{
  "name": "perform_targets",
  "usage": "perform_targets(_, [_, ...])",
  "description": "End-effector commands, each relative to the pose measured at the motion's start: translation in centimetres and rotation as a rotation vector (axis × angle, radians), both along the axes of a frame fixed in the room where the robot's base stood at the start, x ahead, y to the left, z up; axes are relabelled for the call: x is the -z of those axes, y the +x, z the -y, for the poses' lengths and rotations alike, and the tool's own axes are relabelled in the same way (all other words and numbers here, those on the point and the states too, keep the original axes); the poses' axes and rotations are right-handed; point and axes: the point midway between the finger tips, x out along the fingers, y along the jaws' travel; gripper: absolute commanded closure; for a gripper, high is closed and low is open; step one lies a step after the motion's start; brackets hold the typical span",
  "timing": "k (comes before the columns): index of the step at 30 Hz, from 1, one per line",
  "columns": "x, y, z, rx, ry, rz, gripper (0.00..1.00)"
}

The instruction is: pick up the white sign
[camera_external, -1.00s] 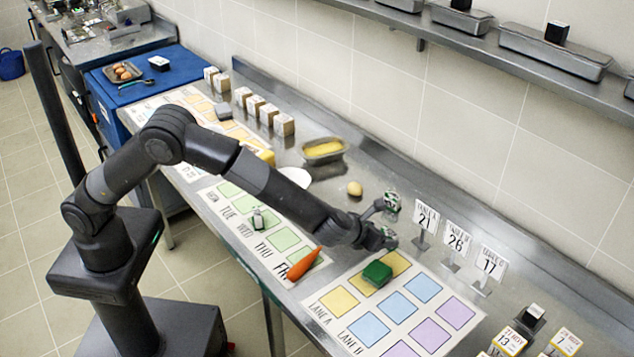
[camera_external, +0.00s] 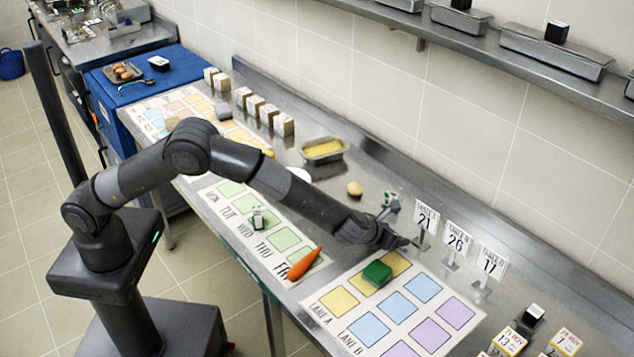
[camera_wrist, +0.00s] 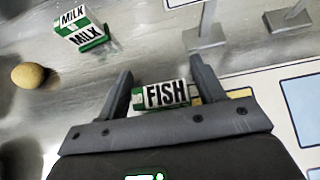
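Three white table signs stand in a row on metal stands: 21 (camera_external: 426,217), 26 (camera_external: 459,240) and 17 (camera_external: 492,263). Two sign bases show at the top of the wrist view, one near the middle (camera_wrist: 206,38) and one at the right (camera_wrist: 288,20). My gripper (camera_external: 406,242) is low over the counter, just in front of the 21 sign's base. In the wrist view its fingers (camera_wrist: 162,82) are apart. A white and green FISH carton (camera_wrist: 166,95) shows between them; I cannot tell whether they touch it. The arm hides this carton in the external view.
A MILK carton (camera_wrist: 82,30) and a potato-like item (camera_wrist: 28,75) lie left of my gripper in the wrist view. A green block (camera_external: 377,273) sits on the lane mat (camera_external: 345,322). A carrot (camera_external: 304,264) lies nearby. The wall stands behind the signs.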

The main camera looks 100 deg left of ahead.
Motion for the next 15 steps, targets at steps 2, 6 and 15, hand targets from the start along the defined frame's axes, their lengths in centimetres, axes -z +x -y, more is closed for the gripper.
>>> perform_targets(2, [-0.01, 0.0, 0.0, 0.0, 0.0, 0.0, 0.45])
perform_targets(6, [-0.02, -0.01, 0.01, 0.0, 0.0, 0.0, 0.56])
perform_targets(15, [-0.03, 0.0, 0.0, 0.0, 0.0, 0.0, 0.77])
